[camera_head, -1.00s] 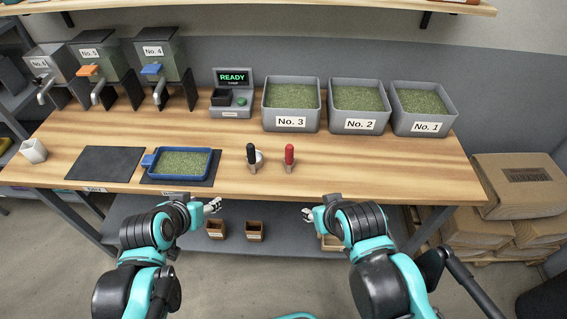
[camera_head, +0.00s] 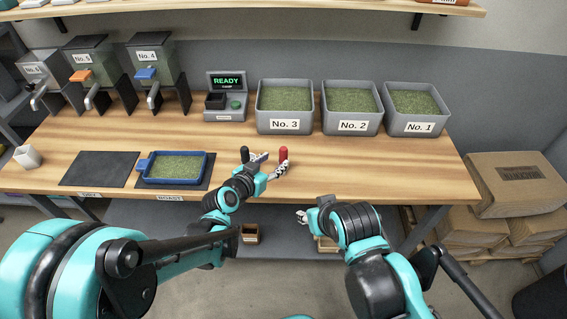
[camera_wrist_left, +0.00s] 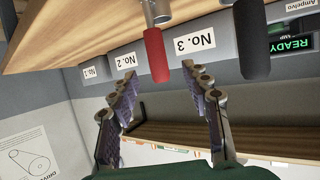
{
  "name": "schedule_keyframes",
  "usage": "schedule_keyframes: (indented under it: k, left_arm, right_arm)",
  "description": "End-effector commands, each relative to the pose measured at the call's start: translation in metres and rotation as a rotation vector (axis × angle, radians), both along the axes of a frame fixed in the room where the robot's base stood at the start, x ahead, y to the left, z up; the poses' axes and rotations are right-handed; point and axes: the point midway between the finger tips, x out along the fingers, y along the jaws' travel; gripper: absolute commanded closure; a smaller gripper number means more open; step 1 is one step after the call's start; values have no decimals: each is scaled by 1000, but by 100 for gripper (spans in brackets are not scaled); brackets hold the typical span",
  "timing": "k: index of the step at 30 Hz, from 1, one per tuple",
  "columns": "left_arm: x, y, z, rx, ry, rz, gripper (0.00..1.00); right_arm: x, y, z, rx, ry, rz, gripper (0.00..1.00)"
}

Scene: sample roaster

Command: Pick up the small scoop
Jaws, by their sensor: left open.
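Two scoops stand handle-up near the front of the table. One has a black handle (camera_head: 244,153), the other a red handle (camera_head: 283,154). Their lower parts are mostly hidden behind my left gripper, so I cannot compare bowl sizes now. My left gripper (camera_head: 273,165) is open and empty, just in front of the red handle. In the left wrist view, the red handle (camera_wrist_left: 156,56) appears between and beyond the open fingertips (camera_wrist_left: 159,75), with no contact visible. The black handle (camera_wrist_left: 251,40) is off to the right there. My right gripper (camera_head: 302,217) is low before the table edge.
A blue tray (camera_head: 147,164) of green beans lies left of the scoops, beside a dark mat (camera_head: 98,169). Grey bins No. 3 (camera_head: 285,126), No. 2 (camera_head: 352,127) and No. 1 (camera_head: 413,128) stand behind. A READY scale (camera_head: 226,106) is at the back. The table's right front is clear.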

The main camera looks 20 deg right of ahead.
Motion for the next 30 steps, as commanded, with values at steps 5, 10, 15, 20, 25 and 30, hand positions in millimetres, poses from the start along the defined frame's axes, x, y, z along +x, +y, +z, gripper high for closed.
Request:
schedule_keyframes:
  k: [5,10,15,20,25,30]
  left_arm:
    - [13,-13,-10,0,1,-1,52]
    - [23,-25,-19,0,1,-2,52]
    - [40,-42,-30,0,1,0,52]
    - [45,-46,-30,1,2,1,52]
    - [45,-46,-29,1,2,1,65]
    - [45,-46,-30,1,2,1,100]
  right_arm:
    - [0,0,-8,0,0,0,60]
    - [0,0,-17,0,0,0,60]
    - [0,0,-29,0,0,0,60]
    - [0,0,-29,0,0,0,60]
    - [0,0,-28,0,0,0,60]
    - [0,0,-28,0,0,0,60]
